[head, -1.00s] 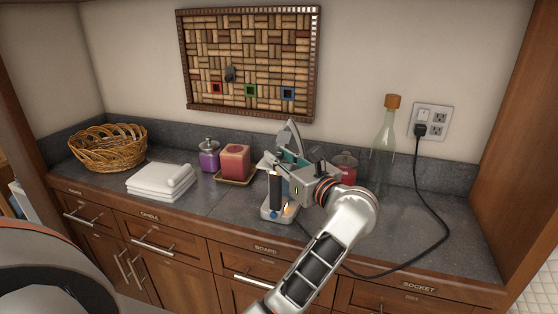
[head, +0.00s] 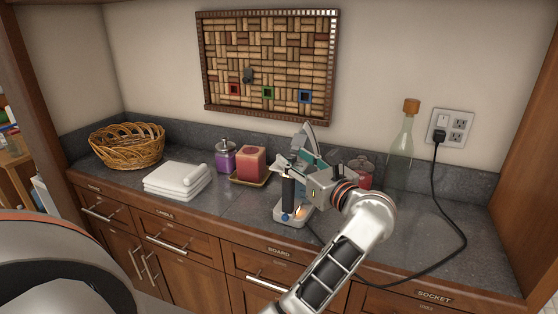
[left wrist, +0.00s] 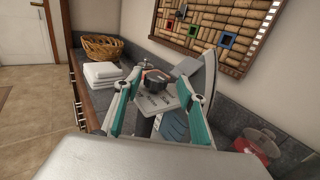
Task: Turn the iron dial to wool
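The iron (head: 288,192) stands upright on the counter, with its dark handle and pale base showing in the head view. The lettering is too small to read, so the dial's setting cannot be told. My left gripper (left wrist: 165,88) is open, its two teal fingers on either side of the dial with gaps visible. In the head view the left gripper (head: 297,168) partly hides the iron's upper part. My right gripper is not in view.
Left of the iron are a red candle (head: 251,163), a purple jar (head: 225,158), folded white towels (head: 177,180) and a wicker basket (head: 127,148). A red jar (head: 363,172) and glass bottle (head: 401,146) stand to the right. A black cord (head: 452,205) runs to the wall socket (head: 457,127).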

